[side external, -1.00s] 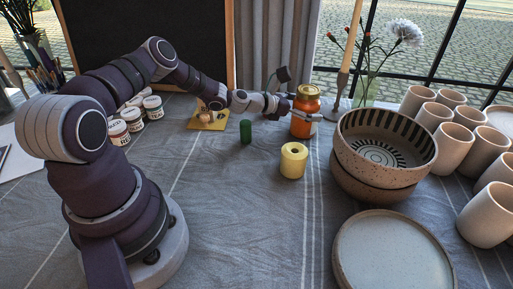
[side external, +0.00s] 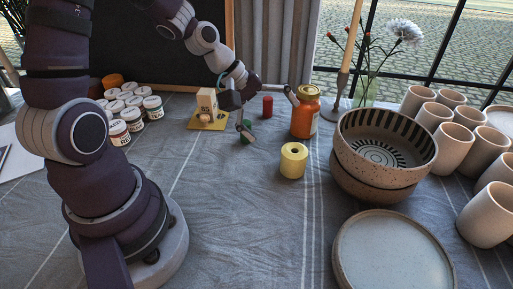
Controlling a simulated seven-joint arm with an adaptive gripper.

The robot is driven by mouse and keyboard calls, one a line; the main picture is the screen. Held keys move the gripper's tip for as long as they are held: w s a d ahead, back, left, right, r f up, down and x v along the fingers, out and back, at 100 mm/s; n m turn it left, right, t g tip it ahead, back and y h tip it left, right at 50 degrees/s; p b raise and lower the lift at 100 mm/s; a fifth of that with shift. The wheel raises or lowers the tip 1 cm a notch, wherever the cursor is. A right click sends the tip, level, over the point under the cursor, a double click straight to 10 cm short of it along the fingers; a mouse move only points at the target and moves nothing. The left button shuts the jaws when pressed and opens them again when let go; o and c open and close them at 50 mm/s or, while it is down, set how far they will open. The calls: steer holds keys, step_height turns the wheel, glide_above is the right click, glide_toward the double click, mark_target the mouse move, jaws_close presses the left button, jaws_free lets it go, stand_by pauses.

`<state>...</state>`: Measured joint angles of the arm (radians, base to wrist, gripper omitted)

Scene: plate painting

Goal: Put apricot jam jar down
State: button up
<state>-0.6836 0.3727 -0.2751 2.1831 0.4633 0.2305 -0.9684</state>
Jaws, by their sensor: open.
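The apricot jam jar (side external: 305,116), orange with a gold lid, stands upright on the grey cloth, left of the stacked bowls. My gripper (side external: 267,113) is open and empty to the left of the jar, its fingers spread wide. One finger reaches toward the jar's upper left side; I cannot tell whether it touches. The other finger points down in front of a small green cylinder (side external: 246,138) and partly hides it.
A red cylinder (side external: 267,106) stands behind the gripper, and a yellow hollow cylinder (side external: 293,160) in front of the jar. Stacked bowls (side external: 380,190) and a candlestick (side external: 337,108) are close to the jar's right. White paint jars (side external: 133,118) stand left. The front cloth (side external: 250,230) is clear.

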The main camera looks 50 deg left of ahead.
steer(key=s+r+m+y, duration=0.4)
steer(key=s+r+m, duration=0.5)
steer(key=s+m, duration=0.3)
steer(key=shift+s+d+r+m, duration=0.25)
steer(key=shift+d+r+m, duration=0.1)
steer(key=shift+m, duration=0.65)
